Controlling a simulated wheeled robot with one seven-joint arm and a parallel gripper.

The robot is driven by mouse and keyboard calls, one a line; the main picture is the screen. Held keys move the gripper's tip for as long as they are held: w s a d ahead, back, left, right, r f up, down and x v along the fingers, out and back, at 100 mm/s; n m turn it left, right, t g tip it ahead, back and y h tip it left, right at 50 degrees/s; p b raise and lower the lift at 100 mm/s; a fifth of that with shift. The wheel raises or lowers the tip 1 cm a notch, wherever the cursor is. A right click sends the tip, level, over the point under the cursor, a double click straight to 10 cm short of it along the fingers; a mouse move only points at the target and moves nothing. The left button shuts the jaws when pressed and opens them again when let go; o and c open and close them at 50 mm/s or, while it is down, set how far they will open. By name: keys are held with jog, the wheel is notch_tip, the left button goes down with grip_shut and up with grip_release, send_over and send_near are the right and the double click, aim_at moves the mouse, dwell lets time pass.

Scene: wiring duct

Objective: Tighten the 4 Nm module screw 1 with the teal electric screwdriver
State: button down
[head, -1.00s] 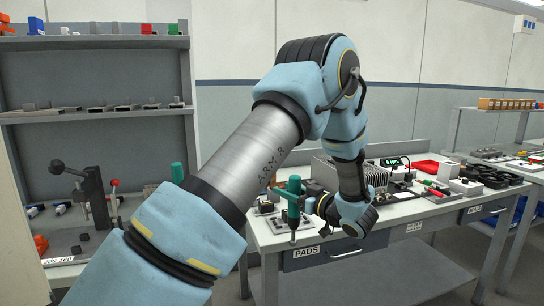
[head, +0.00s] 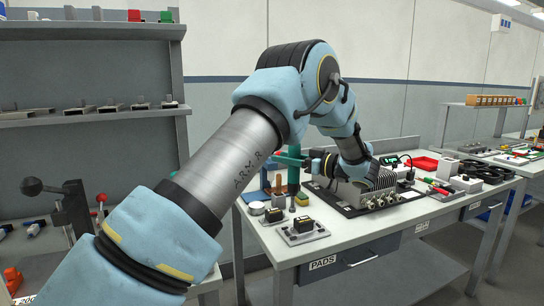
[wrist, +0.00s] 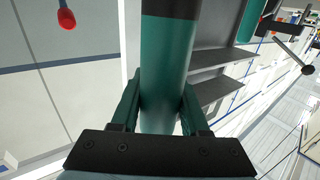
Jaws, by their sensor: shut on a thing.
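My gripper (head: 300,162) is shut on the teal electric screwdriver (head: 293,180), which hangs upright above the left part of the bench in the head view. In the wrist view the screwdriver's teal body (wrist: 165,75) with a black band fills the space between the two fingers. Its thin dark bit points down, apart from the module. The module looks to be the grey finned housing (head: 355,192), to the right of the tool, with several round fittings along its front. Screw 1 cannot be told apart at this size, and my forearm partly covers the housing.
Small black blocks on grey plates (head: 303,232) stand at the bench's front left. A grey shelf rack (head: 90,110) stands at the left.

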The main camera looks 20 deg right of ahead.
jog(key=shift+w, duration=0.1)
jog(key=shift+r, duration=0.15)
jog(key=shift+f+b, duration=1.2)
jog(key=shift+f, duration=2.5)
dwell(1.9)
jog(key=shift+r, duration=0.1)
notch_tip(320, 180, up, 6)
jog(key=p, duration=0.3)
dwell(0.5)
jog(key=shift+d, duration=0.1)
dwell(0.8)
